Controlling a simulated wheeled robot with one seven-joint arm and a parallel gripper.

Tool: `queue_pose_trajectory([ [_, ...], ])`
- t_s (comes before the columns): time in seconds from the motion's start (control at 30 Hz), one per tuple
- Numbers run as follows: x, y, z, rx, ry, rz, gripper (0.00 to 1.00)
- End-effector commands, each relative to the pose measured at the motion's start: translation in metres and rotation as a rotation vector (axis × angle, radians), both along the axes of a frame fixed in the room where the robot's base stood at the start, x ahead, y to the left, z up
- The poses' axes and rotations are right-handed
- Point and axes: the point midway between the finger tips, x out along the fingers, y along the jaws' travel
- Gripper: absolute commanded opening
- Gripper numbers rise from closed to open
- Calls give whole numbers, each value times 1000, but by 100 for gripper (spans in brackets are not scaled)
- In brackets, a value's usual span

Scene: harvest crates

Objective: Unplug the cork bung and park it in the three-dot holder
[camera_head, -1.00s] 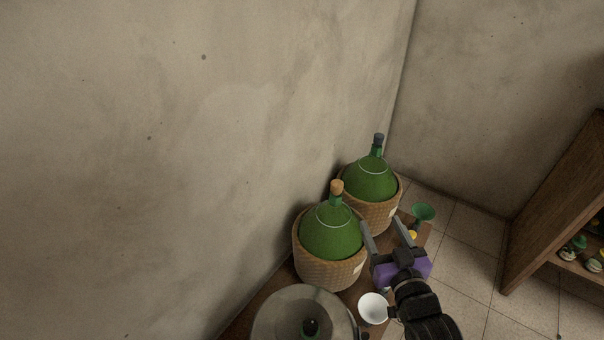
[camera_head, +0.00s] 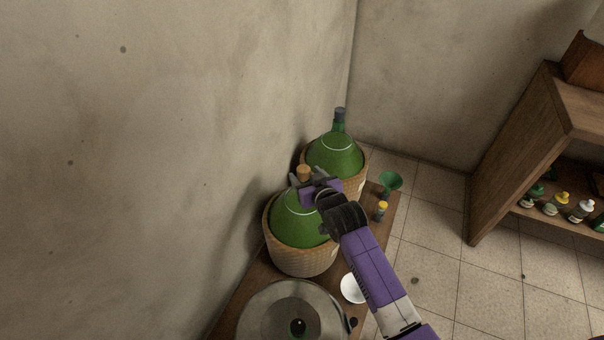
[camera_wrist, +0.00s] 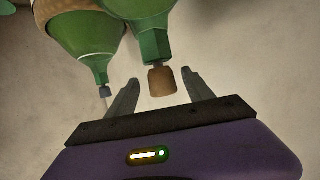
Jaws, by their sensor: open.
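The cork bung (camera_head: 304,172) sits in the neck of the nearer green demijohn (camera_head: 291,222), which stands upright in a wicker basket. My gripper (camera_head: 298,178) is at the height of the cork. In the wrist view the cork (camera_wrist: 162,81) hangs in the picture between my two spread fingers (camera_wrist: 158,90), with a gap on both sides. The gripper is open and holds nothing. I cannot make out a three-dot holder in these frames.
A second demijohn (camera_head: 335,157) with a dark stopper (camera_head: 341,114) stands behind. A green funnel (camera_head: 390,181), a yellow-capped bottle (camera_head: 381,211), a white bowl (camera_head: 353,289) and a round metal lid (camera_head: 284,318) share the bench. The wall is close on the left. A wooden shelf (camera_head: 512,150) stands at right.

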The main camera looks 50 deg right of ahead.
Motion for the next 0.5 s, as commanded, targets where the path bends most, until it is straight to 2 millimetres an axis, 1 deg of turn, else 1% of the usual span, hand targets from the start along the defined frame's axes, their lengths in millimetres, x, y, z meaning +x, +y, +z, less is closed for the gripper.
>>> queue_pose_trajectory([
  [0.2, 27, -9, -9, 0, 0, 0, 60],
  [0.3, 36, -14, -15, 0, 0, -1, 60],
  [0.4, 41, -16, -17, -2, 0, -1, 60],
  [0.5, 42, -17, -18, -2, 0, -1, 60],
])
